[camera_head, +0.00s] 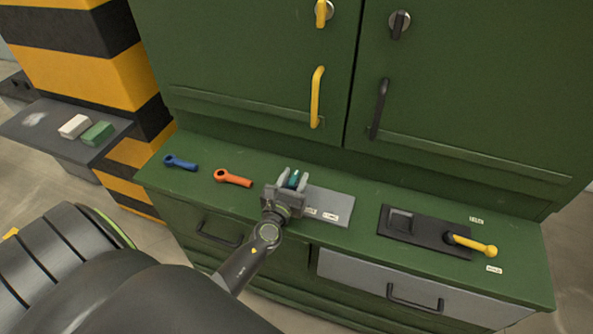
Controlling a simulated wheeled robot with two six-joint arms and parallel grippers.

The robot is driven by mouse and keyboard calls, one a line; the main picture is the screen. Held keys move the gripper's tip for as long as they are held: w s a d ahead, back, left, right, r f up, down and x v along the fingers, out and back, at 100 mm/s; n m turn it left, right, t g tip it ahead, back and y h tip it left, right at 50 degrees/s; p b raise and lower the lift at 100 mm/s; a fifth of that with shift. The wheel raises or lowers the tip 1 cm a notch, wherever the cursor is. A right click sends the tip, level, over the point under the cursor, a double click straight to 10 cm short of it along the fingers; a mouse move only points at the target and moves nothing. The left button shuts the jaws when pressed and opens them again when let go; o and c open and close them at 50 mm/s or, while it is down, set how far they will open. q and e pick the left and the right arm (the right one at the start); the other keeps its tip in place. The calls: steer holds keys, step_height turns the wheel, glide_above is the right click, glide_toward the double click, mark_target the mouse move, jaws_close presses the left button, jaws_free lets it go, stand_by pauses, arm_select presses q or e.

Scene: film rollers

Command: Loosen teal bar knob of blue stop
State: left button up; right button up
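The teal bar knob (294,179) shows between the fingers of my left gripper (293,180), above the left end of a grey plate (332,204) on the green bench. The gripper's fingers stand on both sides of the knob, and I cannot tell whether they touch it. The gripper body hides the knob's base and the left part of the plate. I cannot make out a blue stop on the plate; a blue wrench-like piece (180,163) lies at the bench's left end. My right gripper is not in view.
An orange wrench-like piece (232,178) lies just left of my gripper. A black plate (430,233) with a yellow-handled lever (474,244) sits to the right. The green cabinet (250,60) rises behind the bench. A side shelf (60,131) holds a white and a green block.

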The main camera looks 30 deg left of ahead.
arm_select(q)
steer(key=shift+x, duration=1)
jaws_close()
